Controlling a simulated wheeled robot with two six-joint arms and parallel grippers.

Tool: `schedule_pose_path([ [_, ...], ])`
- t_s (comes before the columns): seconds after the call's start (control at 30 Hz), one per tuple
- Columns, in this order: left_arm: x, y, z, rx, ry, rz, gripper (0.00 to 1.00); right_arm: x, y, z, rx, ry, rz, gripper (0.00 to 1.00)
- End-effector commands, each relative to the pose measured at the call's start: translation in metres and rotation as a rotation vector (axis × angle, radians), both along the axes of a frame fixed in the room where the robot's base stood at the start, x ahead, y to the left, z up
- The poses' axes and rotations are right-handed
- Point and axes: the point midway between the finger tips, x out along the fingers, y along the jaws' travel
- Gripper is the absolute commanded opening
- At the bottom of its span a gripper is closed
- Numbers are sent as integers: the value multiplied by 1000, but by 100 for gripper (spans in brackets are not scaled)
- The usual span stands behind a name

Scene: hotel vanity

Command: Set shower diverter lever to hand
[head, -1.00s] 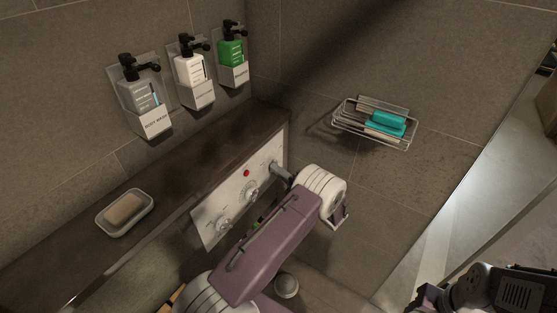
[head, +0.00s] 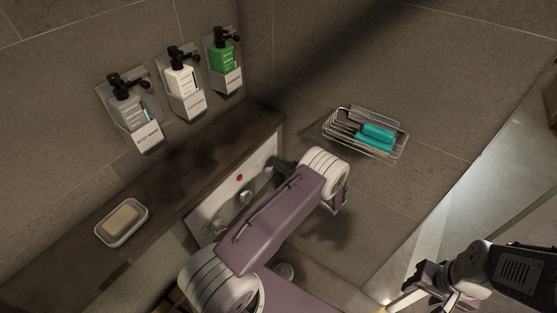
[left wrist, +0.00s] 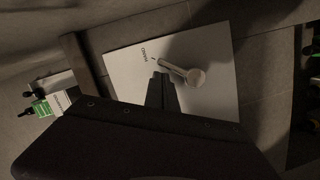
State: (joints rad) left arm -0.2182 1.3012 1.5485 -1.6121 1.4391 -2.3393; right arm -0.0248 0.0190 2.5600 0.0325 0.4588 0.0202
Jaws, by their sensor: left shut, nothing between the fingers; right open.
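The white control panel (head: 207,222) is set in the wall below the dark ledge. In the left wrist view, the panel (left wrist: 125,65) carries a "HAND" label and a pale diverter lever (left wrist: 178,70) with a round hub. The lever's narrow end points to the picture's upper left, near the label. My left gripper (left wrist: 161,78) is shut and empty, its dark fingertips right by the lever's narrow end; I cannot tell whether they touch. In the head view my left gripper (head: 280,167) is at the panel's far end and hides the lever. My right gripper (head: 437,290) is open, away at lower right.
Two round knobs (head: 245,197) and a red dot (head: 239,178) are on the panel. A soap dish (head: 122,222) sits on the ledge (head: 165,185). Several pump bottles (head: 182,82) hang on the wall.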

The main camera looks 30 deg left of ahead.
Motion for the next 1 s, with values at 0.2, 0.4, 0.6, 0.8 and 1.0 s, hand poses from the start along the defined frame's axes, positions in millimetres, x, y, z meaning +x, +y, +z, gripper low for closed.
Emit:
schedule_pose_path([
  [0.2, 0, 0, -1, 1, -1, 0, 0, 0, 0, 1, 0, 0, 0, 50],
  [0.4, 0, 0, -1, 0, -2, 0, 0, 0, 0, 1, 0, 0, 0, 50],
  [0.6, 0, 0, -1, 0, -2, 0, 0, 0, 0, 1, 0, 0, 0, 50],
  [0.8, 0, 0, -1, 0, -2, 0, 0, 0, 0, 1, 0, 0, 0, 50],
  [1.0, -9, -4, 20, 1, 0, 0, 0, 0, 0, 25, 0, 0, 0, 50],
])
